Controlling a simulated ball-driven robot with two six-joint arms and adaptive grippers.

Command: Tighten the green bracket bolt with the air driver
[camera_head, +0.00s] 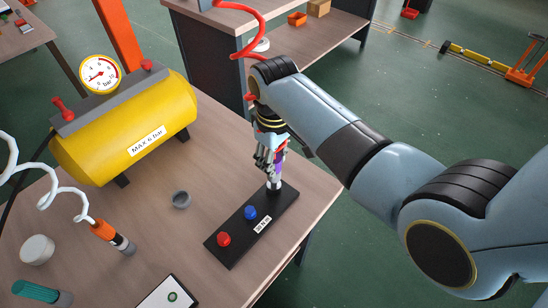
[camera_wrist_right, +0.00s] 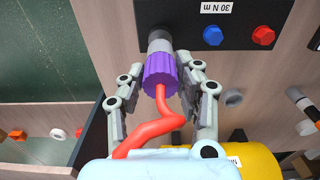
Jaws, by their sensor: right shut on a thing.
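My right gripper (camera_head: 269,163) is shut on a purple air driver (camera_head: 280,156) with a red coiled hose. In the right wrist view, the gripper's fingers (camera_wrist_right: 160,72) lie either side of the driver's purple body (camera_wrist_right: 160,71). The driver's grey nose (camera_wrist_right: 158,42) points down at the far end of a black plate (camera_head: 232,246). A blue bolt head (camera_head: 250,212) and a red bolt head (camera_head: 224,239) show on the plate, beside a white label (camera_head: 262,225). No green bolt is visible; the nose covers that end of the plate. My left gripper is out of view.
A yellow compressor tank (camera_head: 130,130) with a gauge (camera_head: 100,73) stands at the back left. A grey ring (camera_head: 181,199), a white round piece (camera_head: 37,250) and a teal knurled cylinder (camera_head: 42,293) are nearby.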

